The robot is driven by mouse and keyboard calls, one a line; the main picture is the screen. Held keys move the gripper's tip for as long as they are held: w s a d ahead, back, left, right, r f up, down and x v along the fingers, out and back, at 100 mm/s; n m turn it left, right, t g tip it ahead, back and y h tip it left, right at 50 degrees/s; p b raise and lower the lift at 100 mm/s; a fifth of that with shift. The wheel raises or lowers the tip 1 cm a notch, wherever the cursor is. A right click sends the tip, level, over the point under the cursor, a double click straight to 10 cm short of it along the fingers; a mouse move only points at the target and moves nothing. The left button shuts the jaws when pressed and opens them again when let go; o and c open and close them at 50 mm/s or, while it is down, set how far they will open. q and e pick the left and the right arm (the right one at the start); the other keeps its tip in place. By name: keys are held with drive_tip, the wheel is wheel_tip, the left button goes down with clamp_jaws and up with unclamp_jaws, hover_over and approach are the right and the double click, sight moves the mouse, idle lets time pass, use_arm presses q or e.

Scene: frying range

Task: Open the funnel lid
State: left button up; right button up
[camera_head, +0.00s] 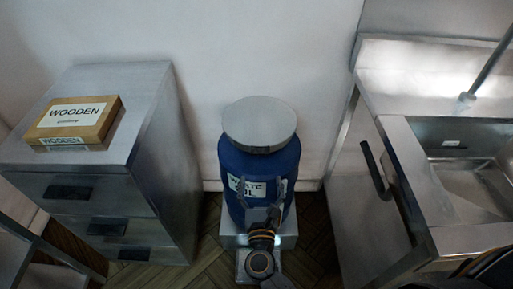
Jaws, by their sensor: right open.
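The funnel is a blue drum (260,168) with a white label, partly covered, that seems to read waste oil. Its round grey lid (260,122) lies flat on top and looks closed. My right gripper (262,192) is in front of the drum, below the lid, over the label area. It is dark, open and appears empty. I cannot tell whether its fingers touch the drum. The lid is fully visible. My left gripper does not show.
A grey drawer cabinet (160,150) stands at left with a box marked WOODEN (75,121) on it. At right is a steel sink unit (410,185) with a dark handle (376,170). The drum stands on a pale base (287,242). Space above the lid is clear.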

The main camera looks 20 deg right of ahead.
sight(260, 154)
drive_tip(key=p+x, duration=0.1)
drive_tip(key=x, duration=0.9)
drive_tip(key=shift+w, duration=0.2)
drive_tip(key=shift+w+d+f, duration=0.1)
drive_tip(key=shift+w+d, duration=0.1)
drive_tip(key=shift+w, duration=0.5)
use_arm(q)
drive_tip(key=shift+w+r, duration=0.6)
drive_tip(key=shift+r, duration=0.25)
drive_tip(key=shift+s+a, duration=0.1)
use_arm(e)
drive_tip(key=shift+c, duration=0.2)
